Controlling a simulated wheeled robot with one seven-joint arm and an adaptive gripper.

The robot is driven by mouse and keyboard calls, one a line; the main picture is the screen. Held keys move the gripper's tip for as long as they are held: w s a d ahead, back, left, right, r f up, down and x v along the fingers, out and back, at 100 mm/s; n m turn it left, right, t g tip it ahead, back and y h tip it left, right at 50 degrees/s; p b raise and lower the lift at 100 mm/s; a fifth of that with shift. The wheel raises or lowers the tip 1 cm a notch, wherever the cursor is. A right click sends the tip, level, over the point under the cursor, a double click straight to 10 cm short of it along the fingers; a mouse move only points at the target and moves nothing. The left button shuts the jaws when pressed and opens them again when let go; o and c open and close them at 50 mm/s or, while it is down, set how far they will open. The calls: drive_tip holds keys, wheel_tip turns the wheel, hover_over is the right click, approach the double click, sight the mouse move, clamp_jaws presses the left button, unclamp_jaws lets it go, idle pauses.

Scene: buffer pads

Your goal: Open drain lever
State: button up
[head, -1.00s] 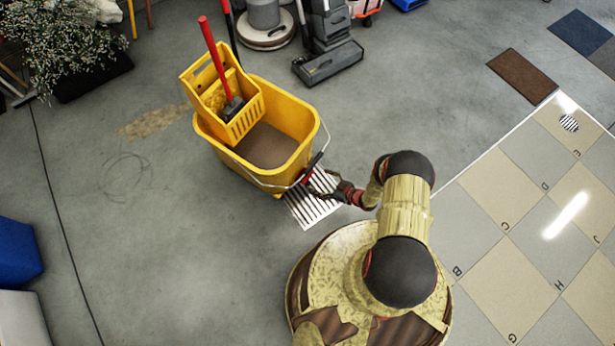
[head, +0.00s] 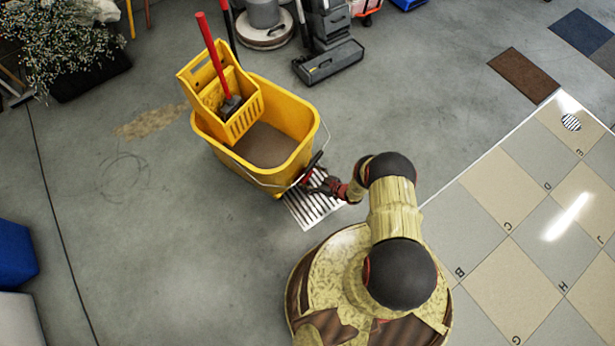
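The yellow mop bucket (head: 228,160) stands upright on the concrete floor and holds murky brown water. A thin lever with a dark upper end (head: 316,159) sticks up at the bucket's right front side, with red near its lower part. My gripper (head: 310,181) is at this lower part, beside the bucket wall and above the floor grate. The gripper is small and dark here, and its fingers blend with the lever. I cannot tell whether they touch it or are closed on it.
A slotted floor grate (head: 312,208) lies under the bucket's right front corner. A yellow wringer (head: 208,92) with a red handle (head: 211,45) sits on the bucket. Floor machines (head: 329,60) stand behind. Tiled floor (head: 510,260) is at right; open concrete lies left.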

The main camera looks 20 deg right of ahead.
drive_tip(key=shift+c, duration=1.2)
drive_tip(key=c, duration=0.8)
drive_tip(key=shift+c, duration=0.3)
drive_tip(key=shift+w+a+r+g+h+p, duration=0.15)
drive_tip(key=shift+w+r+g+h+p, duration=0.2)
drive_tip(key=shift+r+g+p, duration=0.25)
drive_tip(key=shift+w+a+g+h+p, duration=0.2)
drive_tip(key=shift+g+h+p, duration=0.2)
drive_tip(key=shift+g+h, duration=0.2)
drive_tip(key=o, duration=1.1)
drive_tip(key=shift+s, duration=0.1)
drive_tip(key=shift+o, duration=0.2)
